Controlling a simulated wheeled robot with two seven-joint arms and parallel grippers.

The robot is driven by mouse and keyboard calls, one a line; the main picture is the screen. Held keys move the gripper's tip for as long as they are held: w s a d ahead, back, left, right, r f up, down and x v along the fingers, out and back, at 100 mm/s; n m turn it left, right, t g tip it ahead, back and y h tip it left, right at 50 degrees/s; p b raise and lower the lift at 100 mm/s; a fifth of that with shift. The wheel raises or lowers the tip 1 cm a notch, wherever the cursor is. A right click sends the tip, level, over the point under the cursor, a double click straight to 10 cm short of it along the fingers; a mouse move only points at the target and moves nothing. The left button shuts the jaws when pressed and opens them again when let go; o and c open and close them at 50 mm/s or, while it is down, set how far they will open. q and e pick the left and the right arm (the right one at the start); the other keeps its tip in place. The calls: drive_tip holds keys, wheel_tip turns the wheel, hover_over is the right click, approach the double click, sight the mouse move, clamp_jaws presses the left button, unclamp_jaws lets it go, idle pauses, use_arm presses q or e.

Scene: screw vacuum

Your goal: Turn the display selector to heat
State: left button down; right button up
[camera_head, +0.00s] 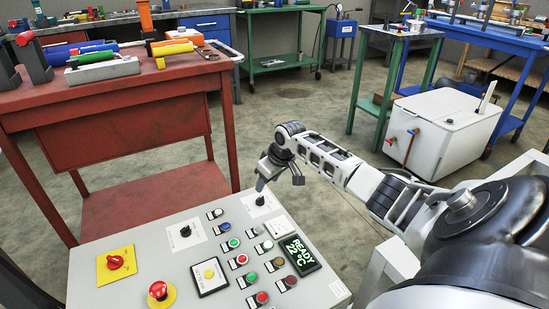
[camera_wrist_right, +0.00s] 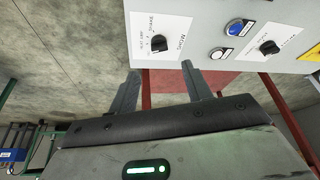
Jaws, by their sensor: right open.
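A grey control panel (camera_head: 130,235) carries two black selector knobs on white label plates. One knob (camera_head: 260,201) is at the panel's far right edge, the other (camera_head: 185,231) further left. A lit display (camera_head: 300,254) reads "READY 22°C". My right gripper (camera_head: 279,183) is open just above the far-right knob, apart from it. In the right wrist view the gripper (camera_wrist_right: 160,88) is open and empty. That knob (camera_wrist_right: 158,43) shows beyond the fingertips, and the other knob (camera_wrist_right: 268,47) is to its right. Label words are too small to read surely. My left gripper is out of view.
Several coloured push buttons (camera_head: 241,260), a red emergency button (camera_head: 161,293) and a yellow-plated red rotary switch (camera_head: 115,262) share the panel. A red workbench (camera_head: 115,100) with tools stands behind it. A white box (camera_head: 440,125) stands back right, with open floor between.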

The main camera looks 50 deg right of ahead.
use_arm(q)
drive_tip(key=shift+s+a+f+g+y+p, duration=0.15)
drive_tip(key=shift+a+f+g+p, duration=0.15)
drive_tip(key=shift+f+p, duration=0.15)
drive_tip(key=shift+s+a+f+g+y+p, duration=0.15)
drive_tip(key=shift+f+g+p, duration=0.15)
drive_tip(key=shift+p, duration=0.2)
use_arm(e)
drive_tip(key=v, duration=0.7)
drive_tip(key=shift+f, duration=0.1)
